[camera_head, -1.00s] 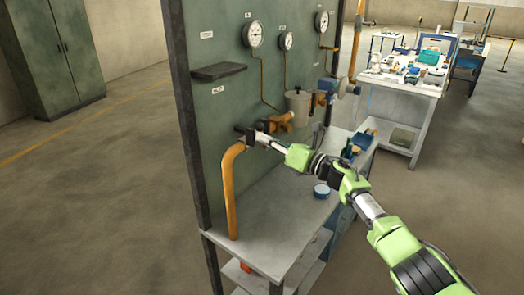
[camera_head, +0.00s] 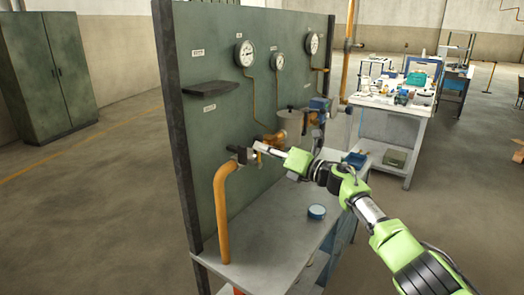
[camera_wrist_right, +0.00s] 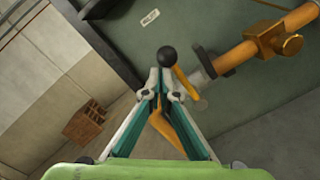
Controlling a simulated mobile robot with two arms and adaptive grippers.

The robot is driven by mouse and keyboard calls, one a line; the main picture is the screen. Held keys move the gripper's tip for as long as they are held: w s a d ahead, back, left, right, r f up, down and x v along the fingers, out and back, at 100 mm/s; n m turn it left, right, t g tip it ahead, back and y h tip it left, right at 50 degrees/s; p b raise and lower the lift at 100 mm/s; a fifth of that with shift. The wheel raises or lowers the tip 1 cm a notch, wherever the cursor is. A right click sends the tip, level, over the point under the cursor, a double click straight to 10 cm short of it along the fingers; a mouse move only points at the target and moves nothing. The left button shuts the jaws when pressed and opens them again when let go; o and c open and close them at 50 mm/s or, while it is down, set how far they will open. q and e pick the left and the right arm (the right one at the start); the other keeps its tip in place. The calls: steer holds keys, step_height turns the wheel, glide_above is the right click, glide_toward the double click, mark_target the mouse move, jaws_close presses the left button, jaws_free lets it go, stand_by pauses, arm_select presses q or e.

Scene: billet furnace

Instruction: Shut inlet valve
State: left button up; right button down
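The inlet valve appears to be the fitting with a yellow lever (camera_wrist_right: 185,83) and a black ball knob (camera_wrist_right: 167,56) on the orange pipe (camera_head: 222,205). My right gripper (camera_head: 257,148) is at this fitting, in front of the green panel. In the right wrist view its fingers (camera_wrist_right: 160,75) converge almost to touching, with the knob just beyond the tips. The lever runs down from the knob beside the right fingertip. I see nothing clearly clamped, and contact cannot be told. In the head view the gripper partly hides the valve. My left gripper is not in view.
The green panel (camera_head: 215,130) carries gauges, thin pipes and a dark shelf (camera_head: 209,87). A grey bench (camera_head: 275,235) below holds a round blue tin (camera_head: 317,211). A pot (camera_head: 290,124) and more pipework stand right of the valve. Floor is free at left.

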steer(key=shift+d+r, duration=0.1)
steer(key=shift+r, duration=0.1)
steer(key=v, duration=1.1)
steer(key=d+f+m+t+h, duration=0.3)
steer(key=f+m, duration=0.4)
steer(key=f, duration=0.6)
steer(key=d+f+m+h, duration=0.35)
steer(key=f+m, duration=0.35)
steer(key=f, duration=0.6)
steer(key=s+d+f+m+g+h, duration=0.25)
steer(key=s+f+m, duration=0.4)
steer(key=f, duration=0.65)
steer(key=s+d+f+m+g+h, duration=0.1)
steer(key=s+d+f+m+h, duration=0.25)
steer(key=s+f, duration=0.8)
steer(key=s+d+f+m+g+h, duration=0.25)
steer(key=s+f+m+g, duration=0.35)
steer(key=s+f, duration=1.6)
steer(key=s+f+m+g, duration=0.2)
steer(key=s+m, duration=0.1)
steer(key=s, duration=1.1)
steer(key=s+a+f+m+g, duration=0.1)
steer(key=s+f+m+g, duration=0.1)
steer(key=s, duration=1.2)
steer(key=shift+a+f+m+y, duration=0.3)
steer(key=shift+f+m, duration=0.1)
steer(key=shift+f, duration=0.25)
